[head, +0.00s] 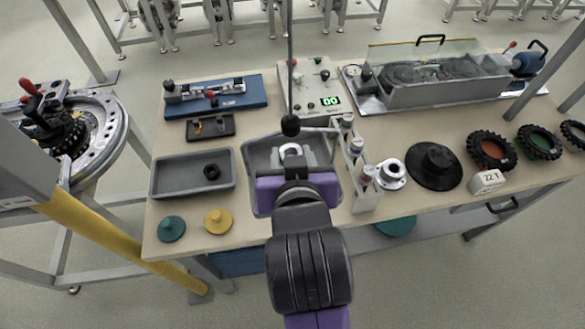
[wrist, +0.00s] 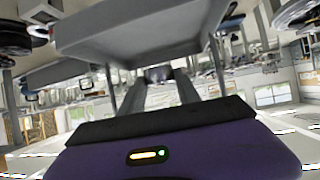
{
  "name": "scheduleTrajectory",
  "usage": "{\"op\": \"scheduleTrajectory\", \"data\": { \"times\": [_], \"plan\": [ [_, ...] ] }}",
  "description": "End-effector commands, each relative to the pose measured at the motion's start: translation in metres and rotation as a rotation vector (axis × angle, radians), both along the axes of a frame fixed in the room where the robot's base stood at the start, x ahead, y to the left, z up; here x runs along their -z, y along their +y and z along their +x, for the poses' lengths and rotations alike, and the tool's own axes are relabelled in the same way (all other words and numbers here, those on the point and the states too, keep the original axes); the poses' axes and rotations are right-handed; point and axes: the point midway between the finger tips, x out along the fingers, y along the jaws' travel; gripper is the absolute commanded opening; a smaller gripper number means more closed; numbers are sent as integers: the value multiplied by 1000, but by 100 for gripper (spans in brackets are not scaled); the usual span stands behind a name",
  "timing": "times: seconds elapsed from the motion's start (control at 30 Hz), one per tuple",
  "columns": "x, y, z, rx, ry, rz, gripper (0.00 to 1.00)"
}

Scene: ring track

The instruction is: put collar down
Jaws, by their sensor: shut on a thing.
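My gripper (head: 291,152) is over the grey tray (head: 254,160) in the middle of the bench. It points away from me, and its purple body covers part of the tray. A pale, ring-shaped piece, apparently the collar (head: 290,149), shows at its fingertips, and the jaws are shut on it. My arm hides much of the tray floor, so I cannot tell whether the collar touches it. In the wrist view the two fingers reach forward to a small, dim piece (wrist: 158,74) whose shape is unclear.
A rack with several pale-topped pieces (head: 357,165) stands close right of my gripper. A control box (head: 311,88) stands behind.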

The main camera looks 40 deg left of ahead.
Motion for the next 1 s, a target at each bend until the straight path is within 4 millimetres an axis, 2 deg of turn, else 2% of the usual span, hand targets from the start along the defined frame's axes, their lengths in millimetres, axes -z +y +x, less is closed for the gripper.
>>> {"op": "scheduleTrajectory", "data": {
  "times": [0.17, 0.4, 0.87, 0.9, 0.97, 1.0],
  "plan": [
    [13, 0, 0, 0, 0, 0, 0],
    [45, 0, 0, 0, 1, 0, 0],
    [52, 0, 0, 0, -1, 1, 0],
    [52, 0, 0, 0, -1, 1, 47],
    [52, 0, 0, 0, -1, 1, 59],
    [52, 0, 0, 0, -1, 1, 61]
  ]
}}
